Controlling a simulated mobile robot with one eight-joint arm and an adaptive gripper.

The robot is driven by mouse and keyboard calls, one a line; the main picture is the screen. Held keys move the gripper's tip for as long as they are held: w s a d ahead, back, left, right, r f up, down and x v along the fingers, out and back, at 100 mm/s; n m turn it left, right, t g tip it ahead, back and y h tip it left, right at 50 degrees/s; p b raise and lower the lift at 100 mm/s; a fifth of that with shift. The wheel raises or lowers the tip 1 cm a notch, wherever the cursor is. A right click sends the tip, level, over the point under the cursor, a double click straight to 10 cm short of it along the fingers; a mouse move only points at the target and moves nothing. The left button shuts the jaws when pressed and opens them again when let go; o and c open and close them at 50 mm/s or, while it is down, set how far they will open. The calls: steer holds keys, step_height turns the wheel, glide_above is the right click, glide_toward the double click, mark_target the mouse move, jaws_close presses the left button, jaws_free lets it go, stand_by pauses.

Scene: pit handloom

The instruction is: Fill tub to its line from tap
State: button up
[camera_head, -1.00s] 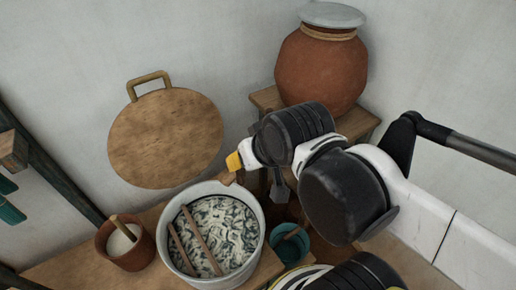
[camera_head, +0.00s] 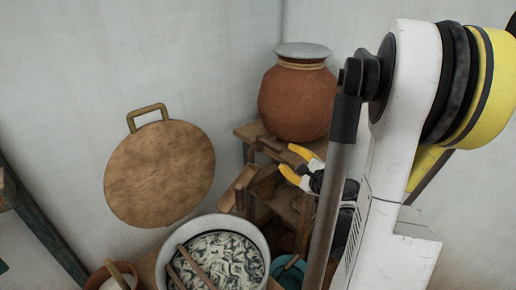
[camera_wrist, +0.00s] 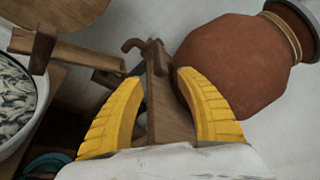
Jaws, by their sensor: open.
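The red-brown clay pot (camera_head: 298,100) with a grey lid stands on a wooden stand (camera_head: 245,132). Wooden fittings (camera_head: 270,148) show below it, perhaps the tap; I cannot tell for sure. A large pale tub (camera_head: 258,236) holds patterned grey-white material and sticks. A smaller teal tub (camera_head: 290,272) sits low beside it, partly hidden by my arm; its line and water level cannot be seen. My gripper (camera_head: 293,163) is open and empty in front of the stand. In the wrist view its yellow fingertips (camera_wrist: 158,80) stand either side of a wooden piece (camera_wrist: 168,110); contact is unclear.
A round wooden board (camera_head: 160,175) with a handle leans on the wall. A small brown pot (camera_head: 98,278) with a stick is at the lower left. A wooden trough-like piece (camera_wrist: 75,52) juts toward the large tub. My arm covers the right side.

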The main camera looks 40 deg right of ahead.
mark_target(278, 151)
steer(key=b+x, duration=0.2)
steer(key=x, duration=0.8)
steer(key=shift+w+b, duration=0.15)
steer(key=shift+b, duration=0.15)
jaws_close()
